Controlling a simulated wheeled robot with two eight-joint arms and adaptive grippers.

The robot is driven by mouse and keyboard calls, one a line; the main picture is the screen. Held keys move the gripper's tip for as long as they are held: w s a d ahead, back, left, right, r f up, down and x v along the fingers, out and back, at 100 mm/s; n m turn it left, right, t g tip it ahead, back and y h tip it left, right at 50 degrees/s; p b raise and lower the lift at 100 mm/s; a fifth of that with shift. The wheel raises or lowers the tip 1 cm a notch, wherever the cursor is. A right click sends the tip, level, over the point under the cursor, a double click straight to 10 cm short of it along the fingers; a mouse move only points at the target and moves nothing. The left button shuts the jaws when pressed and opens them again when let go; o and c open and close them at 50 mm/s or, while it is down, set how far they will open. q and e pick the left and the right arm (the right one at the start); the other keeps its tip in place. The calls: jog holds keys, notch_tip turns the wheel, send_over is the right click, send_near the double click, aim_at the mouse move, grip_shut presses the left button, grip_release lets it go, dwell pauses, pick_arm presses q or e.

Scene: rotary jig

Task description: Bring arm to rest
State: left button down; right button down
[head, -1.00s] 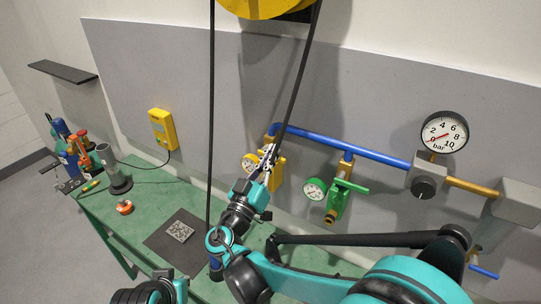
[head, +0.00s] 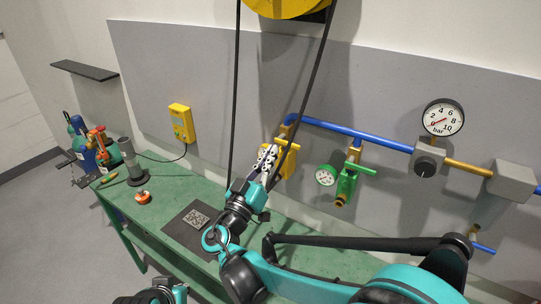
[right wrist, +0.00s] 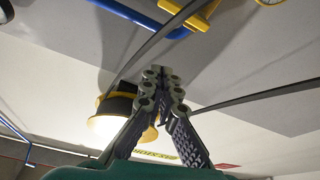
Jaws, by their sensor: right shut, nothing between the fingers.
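My right arm (head: 238,262), teal and black, rises from the lower right. Its gripper (head: 269,154) points up toward the panel, in front of the yellow valve (head: 286,162), and covers part of it. In the right wrist view, the gripper (right wrist: 162,76) has its fingers together at the tips with nothing between them. Whether it touches the valve cannot be told. A teal and black part of my other arm shows at the bottom edge of the head view; its gripper is out of sight.
Two black straps hang from a yellow wheel (head: 290,6), close on both sides of my right gripper. A green valve (head: 346,186), a blue pipe (head: 370,139) and a pressure gauge (head: 443,117) line the panel. The green bench (head: 160,203) holds a marker plate (head: 196,218) and a grey cylinder (head: 130,160).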

jog(key=s+d+f+g+y+b, duration=0.1)
jog(key=s+d+f+g+b, duration=0.15)
jog(key=d+f, duration=0.35)
jog(key=s+d+f+n+g+y+b, duration=0.1)
jog(key=s+d+f+g+b, duration=0.15)
jog(key=d+f, duration=0.3)
jog(key=s+d+f+g+y+b, duration=0.1)
jog(key=s+d+f+g, duration=0.25)
jog(key=d+f, duration=0.3)
jog(key=s+a+f+n+g+y+b, duration=0.1)
jog(key=s+a+f+y+b, duration=0.1)
jog(key=s+f+y, duration=0.2)
jog(key=s+a+f+n+g+y+b, duration=0.1)
jog(key=s+a+f+y+b, duration=0.2)
jog(key=s+f, duration=0.7)
jog(key=shift+s+a+f+g+y, duration=0.25)
jog(key=shift+f+g+y, duration=0.1)
jog(key=shift+y, duration=0.45)
